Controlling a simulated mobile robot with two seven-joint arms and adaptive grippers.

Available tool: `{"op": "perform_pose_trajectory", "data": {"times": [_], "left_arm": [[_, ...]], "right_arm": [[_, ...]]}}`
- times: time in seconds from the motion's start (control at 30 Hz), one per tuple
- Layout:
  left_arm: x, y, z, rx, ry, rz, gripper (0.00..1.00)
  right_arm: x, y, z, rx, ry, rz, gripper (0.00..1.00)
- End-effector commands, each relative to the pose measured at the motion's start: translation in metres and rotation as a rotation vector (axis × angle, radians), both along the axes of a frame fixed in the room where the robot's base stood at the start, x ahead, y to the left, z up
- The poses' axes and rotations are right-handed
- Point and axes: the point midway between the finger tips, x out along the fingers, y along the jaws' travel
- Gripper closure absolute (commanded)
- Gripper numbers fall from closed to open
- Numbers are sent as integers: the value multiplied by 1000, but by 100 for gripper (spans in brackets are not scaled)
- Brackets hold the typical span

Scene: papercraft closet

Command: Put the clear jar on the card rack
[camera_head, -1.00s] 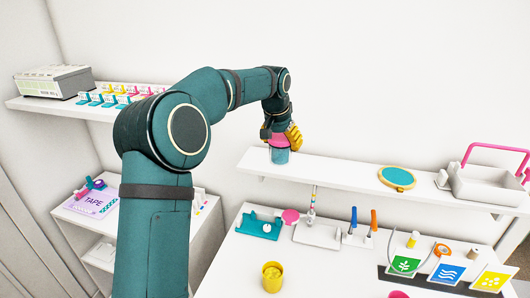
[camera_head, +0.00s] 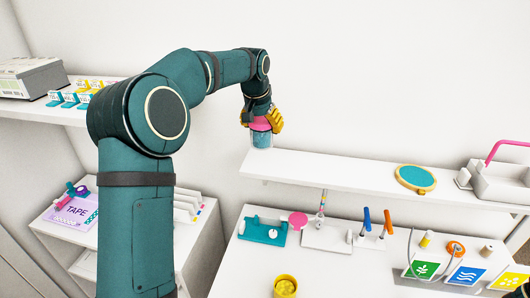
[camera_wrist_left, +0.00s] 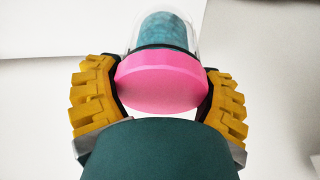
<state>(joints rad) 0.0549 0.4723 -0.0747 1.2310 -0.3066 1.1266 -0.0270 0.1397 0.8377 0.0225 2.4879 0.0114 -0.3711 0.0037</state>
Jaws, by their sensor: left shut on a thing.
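The clear jar (camera_head: 261,140) has a pink lid and teal contents. My left gripper (camera_head: 262,120) is shut on its pink lid. The jar appears raised, in front of the wall near the left end of the long white wall shelf (camera_head: 330,170). In the left wrist view the lid (camera_wrist_left: 160,80) sits between the yellow fingers, with the clear body (camera_wrist_left: 166,30) beyond. A white slotted rack (camera_head: 190,207) with coloured edges, which may be the card rack, stands on the low side unit and is partly hidden by my arm.
A round teal disc (camera_head: 415,178) and a white tray with a pink handle (camera_head: 490,180) are further right on the wall shelf. A tape box (camera_head: 73,210) lies left of my arm. The desk holds a yellow cup (camera_head: 285,287), tools and picture cards (camera_head: 466,275).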

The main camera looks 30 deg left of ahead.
Motion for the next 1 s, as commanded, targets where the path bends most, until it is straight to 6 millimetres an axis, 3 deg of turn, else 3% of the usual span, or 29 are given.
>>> {"op": "perform_pose_trajectory", "data": {"times": [0.1,0.37,0.6,0.8,0.83,0.9,1.0], "left_arm": [[0,0,-23,0,2,1,70],[0,0,-43,0,0,0,70],[0,0,-72,0,0,0,70],[0,0,-74,0,0,0,70],[0,0,-74,0,1,0,17],[0,0,-74,0,1,0,0],[0,0,-74,0,1,0,0]], "right_arm": [[0,0,-5,-1,0,0,4],[0,0,-7,-1,0,0,4],[0,1,-11,-2,0,0,4],[0,1,-11,-2,0,0,4],[0,1,-11,-2,0,0,4],[0,1,-11,-2,0,1,4],[0,1,-11,-2,0,1,4]]}}
